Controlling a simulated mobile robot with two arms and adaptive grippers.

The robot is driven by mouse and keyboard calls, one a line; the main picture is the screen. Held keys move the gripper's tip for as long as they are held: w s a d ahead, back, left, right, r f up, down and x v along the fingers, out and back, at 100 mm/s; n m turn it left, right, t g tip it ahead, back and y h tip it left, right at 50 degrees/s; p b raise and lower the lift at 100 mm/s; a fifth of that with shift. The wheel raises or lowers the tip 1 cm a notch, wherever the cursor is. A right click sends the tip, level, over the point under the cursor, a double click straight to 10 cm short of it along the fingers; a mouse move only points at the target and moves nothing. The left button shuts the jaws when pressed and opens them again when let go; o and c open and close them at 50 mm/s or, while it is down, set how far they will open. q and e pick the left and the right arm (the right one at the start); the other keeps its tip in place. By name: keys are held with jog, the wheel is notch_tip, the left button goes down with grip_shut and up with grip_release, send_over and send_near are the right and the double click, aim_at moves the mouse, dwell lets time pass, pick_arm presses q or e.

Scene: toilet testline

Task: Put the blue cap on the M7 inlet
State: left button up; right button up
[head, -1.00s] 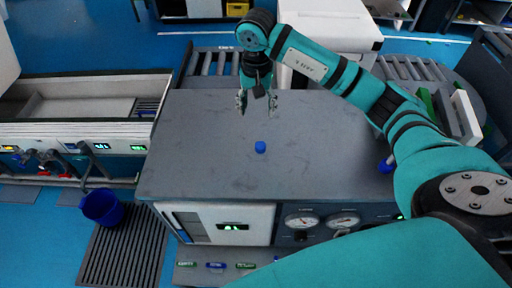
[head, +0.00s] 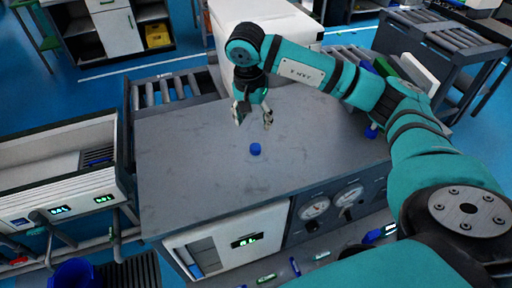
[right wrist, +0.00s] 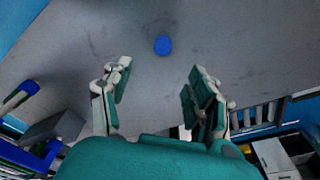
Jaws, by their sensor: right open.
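The blue cap (head: 255,149) is a small round piece on the grey tabletop (head: 190,180), near its middle. It also shows in the right wrist view (right wrist: 163,45), beyond the fingertips and roughly between their lines. My right gripper (head: 253,118) hangs over the table with its fingers pointing down, just behind the cap in the head view. Its two fingers are spread apart in the right wrist view (right wrist: 157,78), with nothing between them. I cannot make out which inlet is M7. My left gripper is not in view.
Gauges (head: 315,208) and a panel with a lit display (head: 247,240) are on the table's front. A blue bucket (head: 72,274) stands on the floor at lower left. A white test unit (head: 60,190) with pipes is at the left. The tabletop around the cap is clear.

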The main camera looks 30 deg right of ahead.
jog(key=p, duration=0.1)
send_over(255, 147)
jog(key=f, duration=0.6)
jog(key=shift+s+a, duration=0.3)
jog(key=shift+a, duration=0.1)
jog(key=shift+d+f, duration=0.1)
jog(key=shift+f, duration=0.2)
jog(key=shift+f+p, duration=0.6)
jog(key=f, duration=0.1)
jog(key=f+p, duration=0.1)
jog(key=f, duration=0.2)
jog(key=shift+w+d, duration=0.25)
jog(key=shift+d, duration=0.05)
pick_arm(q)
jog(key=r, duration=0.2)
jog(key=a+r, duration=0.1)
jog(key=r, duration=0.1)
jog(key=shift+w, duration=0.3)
pick_arm(e)
jog(key=shift+f, duration=0.15)
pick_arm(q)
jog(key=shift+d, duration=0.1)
pick_arm(e)
jog(key=shift+c, duration=0.4)
jog(key=c, duration=0.8)
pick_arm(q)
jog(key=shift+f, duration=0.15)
pick_arm(e)
jog(key=shift+r, duration=0.2)
